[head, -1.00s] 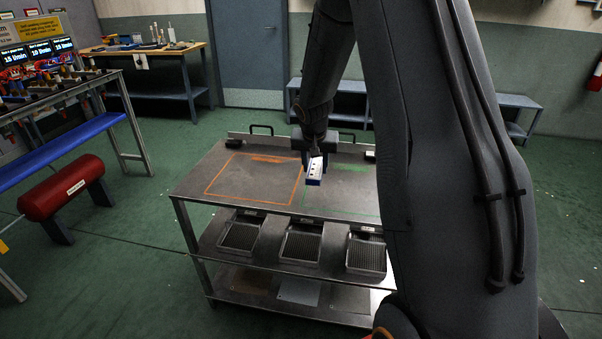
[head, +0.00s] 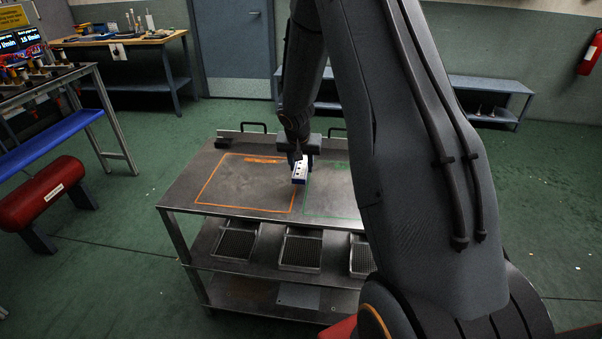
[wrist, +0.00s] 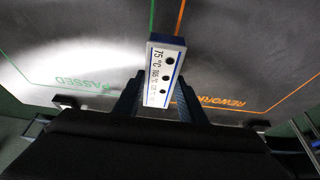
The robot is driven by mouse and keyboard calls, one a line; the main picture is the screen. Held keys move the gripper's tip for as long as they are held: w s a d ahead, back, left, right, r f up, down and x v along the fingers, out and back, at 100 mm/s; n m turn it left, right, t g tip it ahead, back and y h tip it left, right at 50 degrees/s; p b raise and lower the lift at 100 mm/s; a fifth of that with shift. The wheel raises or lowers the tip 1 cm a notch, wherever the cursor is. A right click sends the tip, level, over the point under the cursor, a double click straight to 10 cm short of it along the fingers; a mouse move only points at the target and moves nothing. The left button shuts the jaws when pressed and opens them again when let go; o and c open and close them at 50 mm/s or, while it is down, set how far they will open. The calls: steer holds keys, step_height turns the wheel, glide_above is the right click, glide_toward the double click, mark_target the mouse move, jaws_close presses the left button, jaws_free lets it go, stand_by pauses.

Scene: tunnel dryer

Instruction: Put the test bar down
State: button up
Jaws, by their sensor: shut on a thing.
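The test bar (wrist: 165,68) is white with a blue edge, dark dots and a "75 °C" marking. It also shows in the head view (head: 300,172). My gripper (wrist: 161,100) is shut on it. The bar is over the metal cart top (head: 190,197), near the line between an orange outline (head: 235,208) and a green outline (head: 325,215). In the wrist view the green outline reads "PASSED" (wrist: 85,84) and the orange one reads "REWORK" (wrist: 221,102). I cannot tell whether the bar touches the top. My arm hides much of the green side in the head view.
The cart's middle shelf holds mesh trays (head: 236,243). The orange area is empty. A bench with a blue beam (head: 55,138) and a red cylinder (head: 42,190) stand at left. A workbench (head: 120,40) stands behind, and a low shelf (head: 485,87) at back right.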

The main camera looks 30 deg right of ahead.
mark_target(301, 169)
steer(key=shift+f, duration=1.65)
steer(key=shift+f+b, duration=0.15)
steer(key=shift+b, duration=0.2)
steer(key=o, duration=1.2)
